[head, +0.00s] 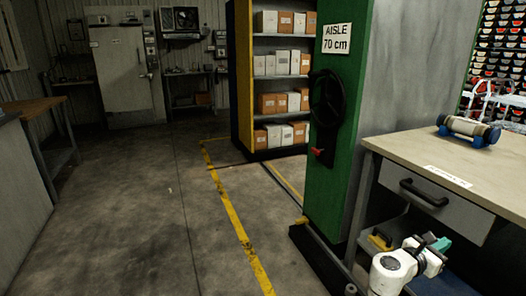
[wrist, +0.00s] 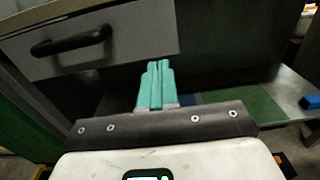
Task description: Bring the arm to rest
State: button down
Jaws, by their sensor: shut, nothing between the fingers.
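My gripper (wrist: 155,84) shows in the wrist view with its two teal fingers pressed together and nothing between them. It points toward the front of a bench, just below and to the right of a drawer (wrist: 135,35) with a black handle. In the head view my gripper (head: 442,243) is at the lower right, in front of the bench (head: 450,147) and below its drawer (head: 425,200). The white and dark end of my arm shows beside it.
A core liner (head: 469,129) with blue ends lies on the bench top. The floor (head: 130,210) left of the yellow line is clear.

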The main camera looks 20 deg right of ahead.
jog(key=s+a+f+m+y, duration=0.6)
jog(key=s+a+f+m, duration=0.25)
jog(key=a, duration=0.25)
jog(key=s+a+f+m+y, duration=0.65)
jog(key=s+a+f, duration=0.25)
jog(key=a, duration=0.2)
jog(key=s+a+m+y, duration=0.4)
jog(key=s+a+y, duration=0.3)
jog(key=a, duration=0.8)
notch_tip(320, 180, up, 18)
jog(key=h+p, duration=0.1)
jog(key=p, duration=1.6)
jog(key=shift+s+d+h+p, duration=0.3)
jog(key=shift+s+d+h, duration=0.05)
jog(key=shift+s+d, duration=0.1)
jog(key=shift+f, duration=0.1)
